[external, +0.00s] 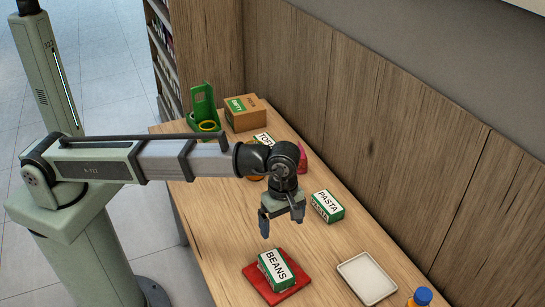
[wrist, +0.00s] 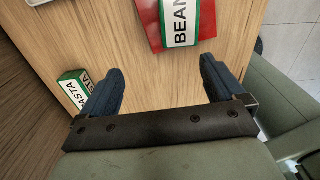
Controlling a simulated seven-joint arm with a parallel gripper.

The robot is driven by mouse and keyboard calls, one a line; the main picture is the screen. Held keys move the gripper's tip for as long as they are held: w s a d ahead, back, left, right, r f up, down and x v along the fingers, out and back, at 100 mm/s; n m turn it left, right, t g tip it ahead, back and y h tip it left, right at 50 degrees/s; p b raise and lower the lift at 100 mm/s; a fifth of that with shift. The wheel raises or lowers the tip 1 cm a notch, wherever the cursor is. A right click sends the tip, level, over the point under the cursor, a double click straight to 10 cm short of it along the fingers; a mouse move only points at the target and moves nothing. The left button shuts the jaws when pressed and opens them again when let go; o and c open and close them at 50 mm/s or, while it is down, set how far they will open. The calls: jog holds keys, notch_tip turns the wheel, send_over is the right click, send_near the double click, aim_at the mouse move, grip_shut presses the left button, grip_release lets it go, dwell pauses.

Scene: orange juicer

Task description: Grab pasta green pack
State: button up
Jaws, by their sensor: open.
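The green pasta pack (external: 327,206) with a white "PASTA" label lies on the wooden table, right of my gripper in the external view. In the wrist view the pasta pack (wrist: 75,88) shows at the left, partly hidden behind the left finger. My gripper (external: 282,224) is open and empty, pointing down above the table. Its two blue fingers stand wide apart in the wrist view (wrist: 163,88), with bare wood between them. The gripper is apart from the pasta pack.
A green beans pack (external: 277,270) lies on a red mat (external: 252,270) in front. A white tray (external: 367,277) and a blue-capped bottle (external: 421,297) are at the right. A cardboard box (external: 245,114), a green juicer (external: 204,105) and a partly hidden pack (external: 264,139) are at the back. A wooden wall borders the table.

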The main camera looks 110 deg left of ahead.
jog(key=w+a+n, duration=0.2)
jog(key=a+n, duration=0.1)
jog(key=a, duration=1.7)
jog(key=m, duration=0.3)
send_over(328, 201)
notch_tip(328, 201, down, 9)
jog(key=shift+s+d+r, duration=0.15)
jog(key=shift+f, duration=2.65)
jog(key=shift+c, duration=0.3)
jog(key=c, duration=1.1)
jog(key=shift+w+r, duration=0.1)
jog(key=shift+w, duration=0.1)
